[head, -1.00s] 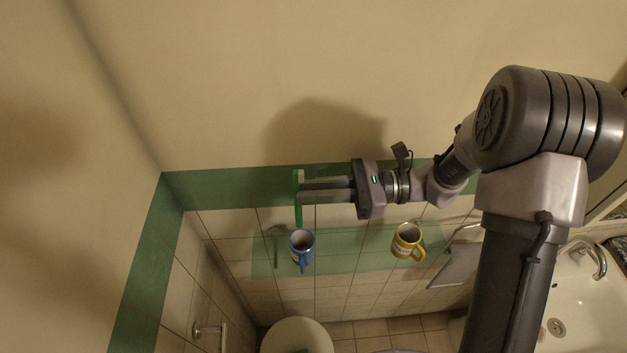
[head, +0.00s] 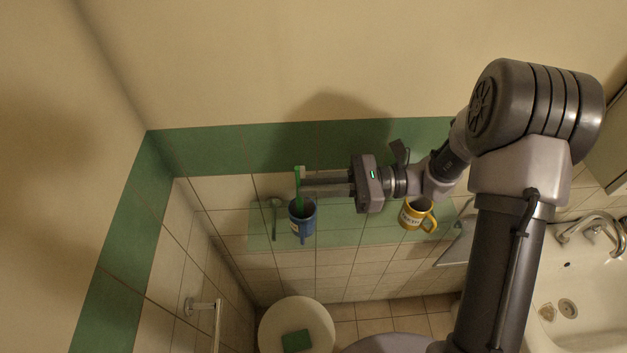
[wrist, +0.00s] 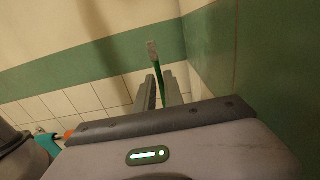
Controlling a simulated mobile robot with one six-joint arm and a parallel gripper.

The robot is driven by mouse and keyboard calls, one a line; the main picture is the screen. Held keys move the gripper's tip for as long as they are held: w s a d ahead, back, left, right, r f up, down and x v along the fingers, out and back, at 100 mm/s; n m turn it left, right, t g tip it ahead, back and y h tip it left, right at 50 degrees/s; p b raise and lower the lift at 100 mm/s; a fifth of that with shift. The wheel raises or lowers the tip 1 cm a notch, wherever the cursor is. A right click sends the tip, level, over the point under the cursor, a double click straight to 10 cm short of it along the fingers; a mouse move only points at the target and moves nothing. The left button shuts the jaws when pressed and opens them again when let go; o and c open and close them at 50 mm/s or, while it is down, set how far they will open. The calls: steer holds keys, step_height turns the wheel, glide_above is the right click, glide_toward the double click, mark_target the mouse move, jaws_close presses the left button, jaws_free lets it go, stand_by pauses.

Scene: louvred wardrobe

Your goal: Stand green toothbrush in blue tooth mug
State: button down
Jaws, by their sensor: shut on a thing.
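The green toothbrush (head: 298,186) is upright between the fingertips of my gripper (head: 303,187), bristle head up. Its lower end reaches down to the mouth of the blue tooth mug (head: 303,226) and seems to be inside the rim. The mug stands upright on the glass shelf, right below the fingertips, with its handle toward the camera. In the wrist view the toothbrush (wrist: 154,58) rises beyond the two fingers (wrist: 159,92), which are shut on it. The brush's bottom tip is hidden in the mug.
A yellow mug (head: 416,214) stands on the glass shelf (head: 350,228) to the right, below my wrist. A tiled wall is behind the shelf.

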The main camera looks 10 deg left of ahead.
steer(key=shift+f, duration=0.45)
steer(key=c, duration=1.4)
jaws_free()
steer(key=shift+o, duration=0.2)
steer(key=v, duration=1.7)
steer(key=shift+d, duration=0.15)
steer(key=shift+w+r, duration=0.1)
steer(key=shift+w, duration=0.05)
